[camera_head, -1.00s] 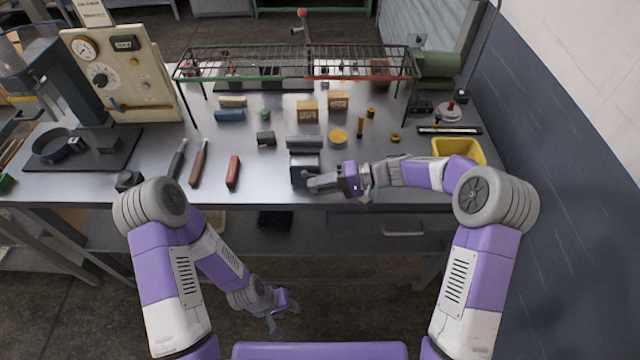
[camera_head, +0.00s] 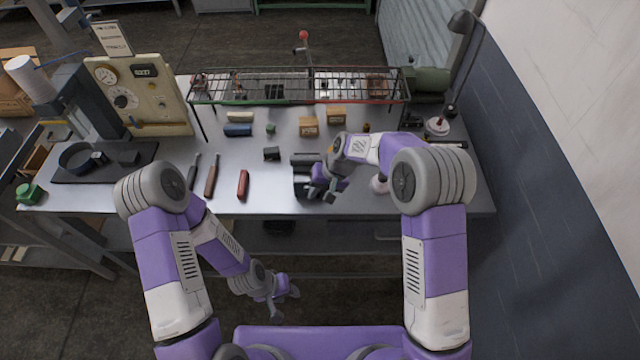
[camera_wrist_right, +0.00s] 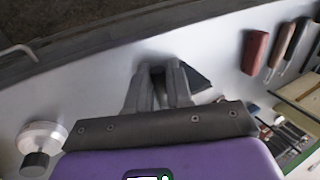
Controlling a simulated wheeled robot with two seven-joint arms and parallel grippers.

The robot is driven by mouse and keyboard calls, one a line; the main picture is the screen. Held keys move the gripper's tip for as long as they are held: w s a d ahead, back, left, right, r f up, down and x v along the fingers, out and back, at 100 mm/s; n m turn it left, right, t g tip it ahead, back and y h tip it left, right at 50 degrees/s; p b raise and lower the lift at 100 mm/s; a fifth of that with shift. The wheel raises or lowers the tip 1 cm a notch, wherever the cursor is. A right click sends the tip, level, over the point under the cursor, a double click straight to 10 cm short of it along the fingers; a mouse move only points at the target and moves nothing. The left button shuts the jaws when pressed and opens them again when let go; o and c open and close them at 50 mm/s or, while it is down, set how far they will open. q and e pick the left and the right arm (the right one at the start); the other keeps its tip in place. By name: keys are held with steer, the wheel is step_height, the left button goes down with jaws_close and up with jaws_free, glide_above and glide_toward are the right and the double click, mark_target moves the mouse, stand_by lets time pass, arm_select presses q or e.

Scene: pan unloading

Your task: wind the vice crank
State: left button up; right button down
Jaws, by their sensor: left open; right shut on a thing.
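A dark grey vice (camera_head: 301,186) sits at the front edge of the metal bench, with a dark cylinder (camera_head: 303,159) just behind it. My right gripper (camera_head: 326,191) is at the vice's right side, close against it. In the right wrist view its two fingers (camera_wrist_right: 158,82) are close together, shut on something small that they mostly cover. A dark piece (camera_wrist_right: 197,80) shows just beyond them. I cannot make out the crank clearly in either view. My left gripper (camera_head: 286,300) is open and empty, low in front of the bench and away from it.
A red tool (camera_head: 243,184) and two long-handled tools lie left of the vice. A pale round thing with a dark knob (camera_wrist_right: 40,140) is to its right. A wire rack (camera_head: 300,88) spans the bench's back. My right arm covers the bench's right part.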

steer(key=h+p, duration=0.1)
steer(key=a+r+h+p, duration=0.1)
steer(key=h+p, duration=0.1)
steer(key=shift+r, duration=0.15)
steer(key=shift+a+r+h+p, duration=0.1)
steer(key=shift+a+h+p, duration=0.25)
steer(key=shift+h, duration=1)
steer(key=shift+a+r+h+p, duration=0.1)
steer(key=shift+a+h, duration=0.4)
steer(key=shift+h, duration=0.85)
steer(key=c, duration=1.2)
jaws_free()
steer(key=shift+c, duration=0.2)
steer(key=shift+o, duration=0.2)
